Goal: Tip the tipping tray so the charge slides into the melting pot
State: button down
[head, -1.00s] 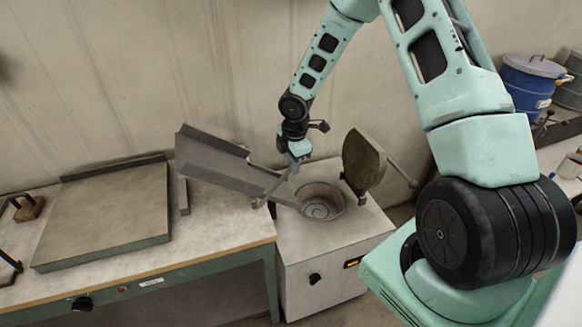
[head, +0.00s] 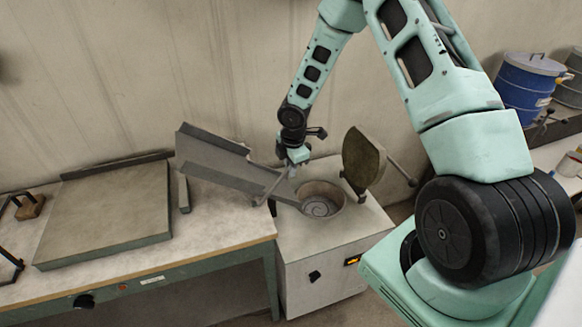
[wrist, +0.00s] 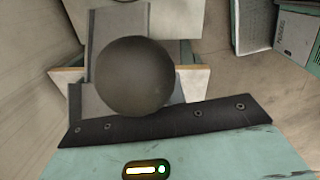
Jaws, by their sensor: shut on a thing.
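The grey tipping tray (head: 218,165) is steeply tilted in the head view. Its raised end is at the left, and its narrow lower end reaches the rim of the melting pot (head: 337,193). My gripper (head: 290,170) is at the tray's handle bar (head: 272,188), just left of the pot. In the wrist view a dark round knob (wrist: 134,77) sits in front of the dark jaw, and my gripper is shut on it. No charge shows on the visible part of the tray. Rings show inside the pot; I cannot tell whether any charge lies there.
The pot's lid (head: 362,160) stands open at the right, with a handle rod beyond it. A workbench (head: 220,225) with a flat grey slab (head: 105,215) is at the left. A blue drum (head: 528,85) stands at the far right.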

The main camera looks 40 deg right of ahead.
jog(key=w+a+r+g+h+b, duration=0.2)
jog(key=w+a+r+h+b, duration=0.1)
jog(key=a+h, duration=0.4)
jog(key=shift+a+r+h+b, duration=0.4)
jog(key=shift+a+b, duration=0.4)
jog(key=shift+a, duration=1.05)
jog(key=c, duration=1.5)
grip_release()
jog(key=shift+a, duration=0.1)
jog(key=b+v, duration=0.4)
jog(key=v, duration=1.3)
jog(key=shift+w+r+b, duration=0.1)
jog(key=shift+r+b, duration=0.15)
jog(key=shift+b, duration=0.15)
